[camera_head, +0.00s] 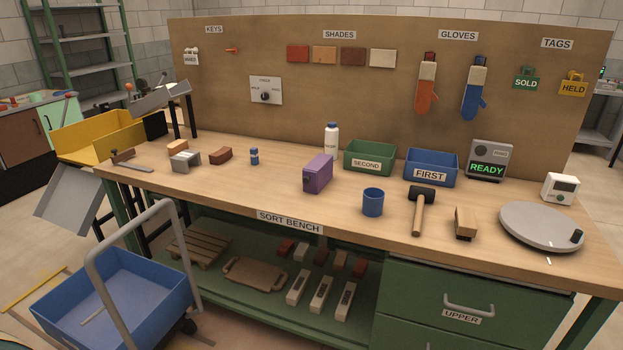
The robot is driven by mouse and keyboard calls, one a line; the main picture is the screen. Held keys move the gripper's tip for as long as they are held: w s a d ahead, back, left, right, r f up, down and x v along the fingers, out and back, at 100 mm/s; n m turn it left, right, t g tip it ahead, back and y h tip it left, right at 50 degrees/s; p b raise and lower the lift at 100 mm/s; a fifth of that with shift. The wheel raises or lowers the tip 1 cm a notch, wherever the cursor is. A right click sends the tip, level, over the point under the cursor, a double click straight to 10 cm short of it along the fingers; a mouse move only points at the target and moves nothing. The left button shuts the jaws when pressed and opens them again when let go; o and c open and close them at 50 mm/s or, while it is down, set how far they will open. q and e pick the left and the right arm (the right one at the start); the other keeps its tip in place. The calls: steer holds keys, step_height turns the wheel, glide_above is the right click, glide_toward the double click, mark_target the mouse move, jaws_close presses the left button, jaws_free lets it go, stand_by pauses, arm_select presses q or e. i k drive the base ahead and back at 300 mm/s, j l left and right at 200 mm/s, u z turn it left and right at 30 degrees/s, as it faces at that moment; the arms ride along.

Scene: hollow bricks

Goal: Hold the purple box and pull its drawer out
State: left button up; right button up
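The purple box (318,174) stands on the sort bench (285,198), a little left of the bench's middle. It is a small upright block with a darker narrow front face that carries a small dark mark near its lower part. I cannot tell at this size whether its drawer is fully shut. Nothing touches the box. Neither of my grippers shows in the head view.
A white bottle (331,138) and the green SECOND bin (370,159) stand behind the box. A blue cup (373,202) and a mallet (422,208) are to its right. Bricks and a small blue item (254,156) lie left. The bench in front is clear.

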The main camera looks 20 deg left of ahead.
mark_target(309, 178)
steer(key=i+j, duration=0.2)
steer(key=j, duration=0.2)
steer(key=i+j, duration=0.2)
steer(key=j, duration=0.15)
steer(key=i+j, duration=0.2)
steer(key=j, duration=0.2)
steer(key=i+j, duration=0.2)
steer(key=j, duration=0.2)
